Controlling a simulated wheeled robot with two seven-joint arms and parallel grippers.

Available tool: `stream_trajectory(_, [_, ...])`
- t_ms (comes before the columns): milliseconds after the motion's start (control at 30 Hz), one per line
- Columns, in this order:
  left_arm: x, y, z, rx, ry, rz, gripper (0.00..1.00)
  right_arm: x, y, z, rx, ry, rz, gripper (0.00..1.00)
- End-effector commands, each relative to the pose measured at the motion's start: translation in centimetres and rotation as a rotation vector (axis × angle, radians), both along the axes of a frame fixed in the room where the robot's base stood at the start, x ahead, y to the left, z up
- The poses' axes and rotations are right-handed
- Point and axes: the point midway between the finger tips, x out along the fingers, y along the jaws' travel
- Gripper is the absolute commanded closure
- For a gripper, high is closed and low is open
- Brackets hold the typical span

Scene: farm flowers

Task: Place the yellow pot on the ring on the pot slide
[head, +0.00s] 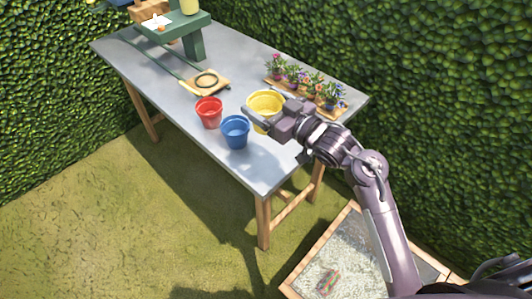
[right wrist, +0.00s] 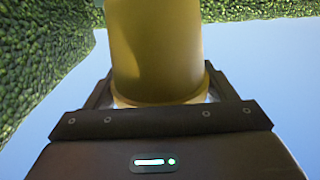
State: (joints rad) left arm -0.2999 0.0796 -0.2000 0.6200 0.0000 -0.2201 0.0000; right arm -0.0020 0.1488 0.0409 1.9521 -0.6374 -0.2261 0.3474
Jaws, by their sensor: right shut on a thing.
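The yellow pot (head: 265,101) is at the right part of the table in the head view, beside the blue pot. My right gripper (head: 266,114) is shut on it, with a finger showing on its near left side. I cannot tell whether the pot touches the table. In the right wrist view the yellow pot (right wrist: 156,50) stands between the fingers, its wider rim nearest the palm. The ring is empty. My left gripper is out of view.
A red pot (head: 208,112) and a blue pot (head: 235,132) stand on the grey table (head: 130,52), between the yellow pot and its front edge. A wooden tray of flowers (head: 305,87) lies along the back edge. Hedges (head: 430,90) close in behind.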

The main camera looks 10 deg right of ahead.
Motion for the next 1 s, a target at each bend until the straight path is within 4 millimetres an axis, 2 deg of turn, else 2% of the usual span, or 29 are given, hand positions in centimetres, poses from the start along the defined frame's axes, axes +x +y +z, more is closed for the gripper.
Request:
stream_trajectory(33, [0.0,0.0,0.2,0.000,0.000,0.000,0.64,0.0,0.0,-1.5,0.004,0.009,0.000,0.45])
stream_trajectory(200, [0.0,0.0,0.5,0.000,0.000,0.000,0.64,0.0,0.0,-6.1,0.004,0.007,-0.001,0.45])
stream_trajectory(400, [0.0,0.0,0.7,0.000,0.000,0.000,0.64,0.0,0.0,-10.3,0.001,0.003,-0.001,0.45])
stream_trajectory(633, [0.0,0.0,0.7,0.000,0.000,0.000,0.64,0.0,0.0,-12.3,0.001,0.001,0.000,0.45])
stream_trajectory(800, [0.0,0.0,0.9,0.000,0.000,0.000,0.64,0.0,0.0,-14.9,0.001,0.002,0.000,0.45])
stream_trajectory(1000, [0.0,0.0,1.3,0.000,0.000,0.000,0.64,0.0,0.0,-16.0,0.000,0.000,-0.001,0.45])
